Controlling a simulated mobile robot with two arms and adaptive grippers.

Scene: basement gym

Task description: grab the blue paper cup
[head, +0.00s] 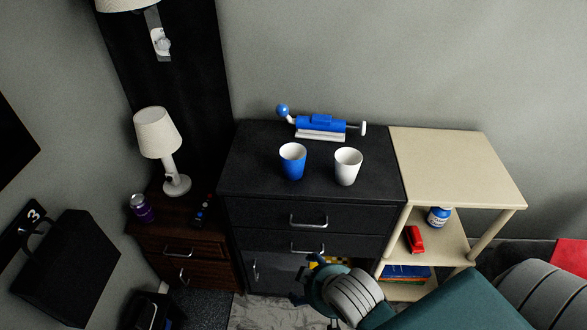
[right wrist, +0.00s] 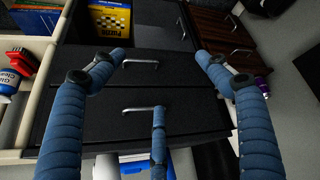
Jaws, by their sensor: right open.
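The blue paper cup (head: 292,161) stands upright on top of the black drawer cabinet (head: 250,182), near its middle, with its white inside showing. A white cup (head: 347,167) stands upright just right of it, apart from it. My right gripper (head: 303,282) is in front of the cabinet, below the level of its top and well below the cups. In the right wrist view my right gripper (right wrist: 160,72) has its blue fingers spread wide with nothing between them, facing the drawer fronts. Blue and white shapes show at that view's bottom edge, partly behind a finger. My left gripper is out of view.
A blue and white device (head: 320,124) lies behind the cups. Drawer handles (head: 309,222) stick out in front. A beige shelf (head: 455,165) adjoins on the right. A lamp (head: 160,140) and purple can (head: 142,208) stand on a brown nightstand (head: 165,230) at left.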

